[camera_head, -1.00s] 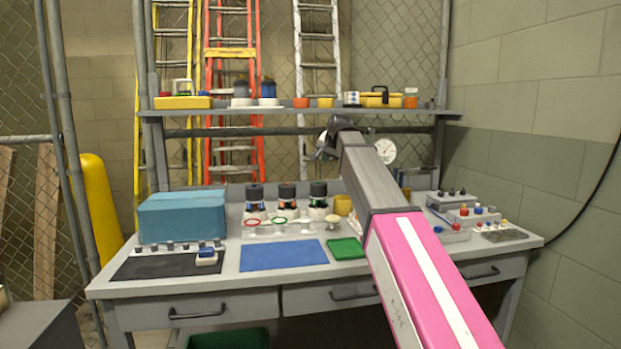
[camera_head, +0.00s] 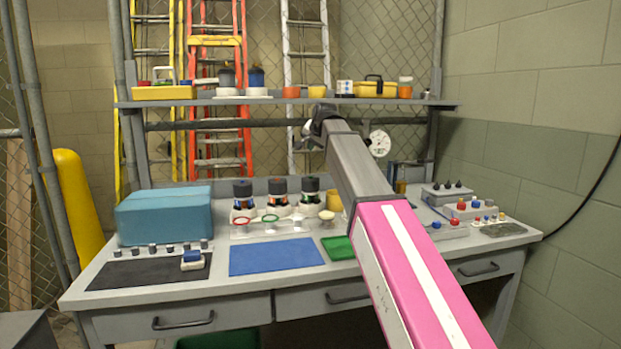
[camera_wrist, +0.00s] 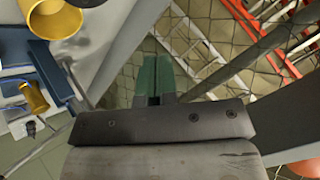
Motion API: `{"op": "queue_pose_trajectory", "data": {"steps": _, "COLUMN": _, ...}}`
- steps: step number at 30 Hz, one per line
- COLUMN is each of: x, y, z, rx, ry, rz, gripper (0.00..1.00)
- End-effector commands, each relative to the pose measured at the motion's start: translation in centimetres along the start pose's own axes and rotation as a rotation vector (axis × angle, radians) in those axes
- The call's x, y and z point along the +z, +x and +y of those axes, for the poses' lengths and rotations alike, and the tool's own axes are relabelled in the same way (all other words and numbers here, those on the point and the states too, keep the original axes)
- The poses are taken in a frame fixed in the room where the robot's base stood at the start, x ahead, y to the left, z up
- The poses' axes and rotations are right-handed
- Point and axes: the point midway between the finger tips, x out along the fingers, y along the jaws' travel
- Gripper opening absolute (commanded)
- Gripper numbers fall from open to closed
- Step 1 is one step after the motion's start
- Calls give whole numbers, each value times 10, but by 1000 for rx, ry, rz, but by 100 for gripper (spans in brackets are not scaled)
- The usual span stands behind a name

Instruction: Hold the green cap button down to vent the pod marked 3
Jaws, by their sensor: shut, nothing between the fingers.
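Three dark-capped pods stand in a row at the back of the bench: left pod (camera_head: 242,198), middle pod (camera_head: 277,197) and right pod (camera_head: 310,195). The right one shows green parts, but I cannot read the number 3 on any pod. A distinct green cap button is too small to make out. My gripper (camera_head: 308,134) is up near the shelf's front edge, above and apart from the pods. In the wrist view my gripper (camera_wrist: 153,80) has its greenish fingers together and empty, with fence and ladders beyond; no pod is recognisable there.
A shelf (camera_head: 220,103) with jars and boxes spans above the bench. A teal box (camera_head: 165,215), blue mat (camera_head: 275,257), green tray (camera_head: 338,248) and ring stand (camera_head: 270,231) occupy the bench. Button blocks (camera_head: 470,208) sit right. A gauge (camera_head: 380,143) hangs behind my arm.

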Motion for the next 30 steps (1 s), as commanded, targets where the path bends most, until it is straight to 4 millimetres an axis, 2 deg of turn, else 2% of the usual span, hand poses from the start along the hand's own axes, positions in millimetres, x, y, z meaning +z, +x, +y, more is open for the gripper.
{"op": "queue_pose_trajectory", "data": {"steps": 18, "x": 36, "y": 49, "z": 36, "rx": 1, "ry": 0, "rz": -1, "gripper": 0}}
{"op": "queue_pose_trajectory", "data": {"steps": 30, "x": 40, "y": 55, "z": 40, "rx": 0, "ry": 0, "rz": 0, "gripper": 0}}
